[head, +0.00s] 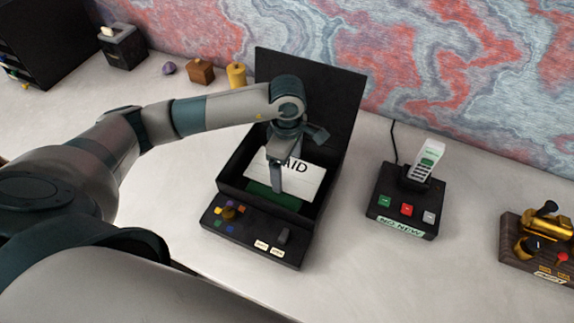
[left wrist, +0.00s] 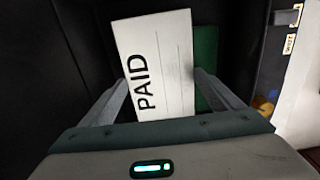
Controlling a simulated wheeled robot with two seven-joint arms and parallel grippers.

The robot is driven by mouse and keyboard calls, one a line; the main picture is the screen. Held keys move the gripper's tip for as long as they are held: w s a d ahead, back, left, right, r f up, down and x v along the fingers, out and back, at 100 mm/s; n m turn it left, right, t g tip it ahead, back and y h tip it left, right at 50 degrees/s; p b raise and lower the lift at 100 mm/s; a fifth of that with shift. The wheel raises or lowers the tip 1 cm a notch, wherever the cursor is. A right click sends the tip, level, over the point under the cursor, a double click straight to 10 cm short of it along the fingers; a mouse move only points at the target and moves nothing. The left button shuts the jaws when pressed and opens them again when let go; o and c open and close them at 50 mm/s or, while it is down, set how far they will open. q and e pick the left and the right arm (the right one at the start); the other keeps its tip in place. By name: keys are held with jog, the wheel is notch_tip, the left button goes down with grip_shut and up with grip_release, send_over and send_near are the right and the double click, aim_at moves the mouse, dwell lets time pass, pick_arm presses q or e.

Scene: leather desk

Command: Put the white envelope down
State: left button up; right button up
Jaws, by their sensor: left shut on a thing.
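The white envelope (head: 310,184), marked PAID in black, is inside an open black box (head: 227,173) with a raised lid. My left gripper (head: 277,186) reaches down into the box and is shut on the envelope. In the left wrist view the envelope (left wrist: 172,60) lies between the two fingers, its lettering running along its left side. A green piece (head: 268,196) shows partly from under the envelope, and also beside it in the left wrist view (left wrist: 206,60). I cannot tell whether the envelope touches the box floor. My right gripper is out of view.
The box has a front panel (head: 252,238) with coloured buttons. To its right stand a black button unit (head: 402,205) with an upright handset (head: 427,160) and a gold device (head: 540,235). Small items, including a yellow cylinder (head: 236,75), stand behind left. Desk between units is clear.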

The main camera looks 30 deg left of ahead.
pick_arm(q)
jog(key=o, duration=0.9)
jog(key=shift+o, duration=0.2)
